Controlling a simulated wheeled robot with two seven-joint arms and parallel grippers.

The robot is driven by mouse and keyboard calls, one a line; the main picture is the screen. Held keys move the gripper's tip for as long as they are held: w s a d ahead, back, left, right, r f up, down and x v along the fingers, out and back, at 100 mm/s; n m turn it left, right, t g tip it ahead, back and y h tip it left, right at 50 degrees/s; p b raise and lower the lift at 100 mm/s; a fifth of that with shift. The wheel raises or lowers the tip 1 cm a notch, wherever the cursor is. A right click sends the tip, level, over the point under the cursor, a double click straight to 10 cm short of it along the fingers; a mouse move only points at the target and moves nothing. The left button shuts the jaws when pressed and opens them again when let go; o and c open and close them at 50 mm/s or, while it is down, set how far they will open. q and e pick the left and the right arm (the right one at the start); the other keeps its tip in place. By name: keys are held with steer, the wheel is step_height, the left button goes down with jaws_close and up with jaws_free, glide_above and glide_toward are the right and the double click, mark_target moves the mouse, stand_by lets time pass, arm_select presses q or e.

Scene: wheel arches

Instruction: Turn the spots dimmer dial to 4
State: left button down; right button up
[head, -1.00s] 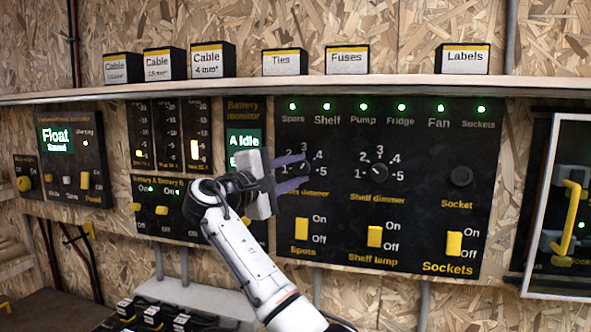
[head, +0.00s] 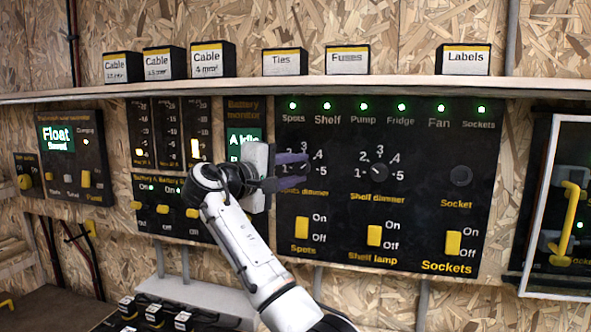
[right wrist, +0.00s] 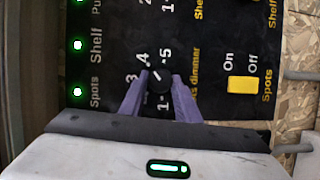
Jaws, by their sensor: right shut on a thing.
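The spots dimmer dial (right wrist: 159,80) is a small black knob with a white pointer mark, on the black switch panel (head: 400,215). In the right wrist view it sits between the two purple fingers of my right gripper (right wrist: 158,79), which is shut on it. Its mark appears to point toward the 4. In the head view my right gripper (head: 306,170) reaches the dial from the left, and its fingers hide most of the dial and some numbers. My left gripper is not in view.
To the right is the shelf dimmer dial (head: 379,171), with the yellow spots switch (head: 301,229) below the spots dial. A shelf (head: 300,89) with labelled boxes runs above the panel. A framed door with a yellow handle (head: 568,220) stands at the far right.

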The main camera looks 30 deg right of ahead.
steer(key=o, duration=1)
steer(key=shift+f, duration=0.1)
steer(key=shift+o, duration=0.2)
steer(key=b+v, duration=0.1)
steer(key=v, duration=0.9)
steer(key=shift+a, duration=0.15)
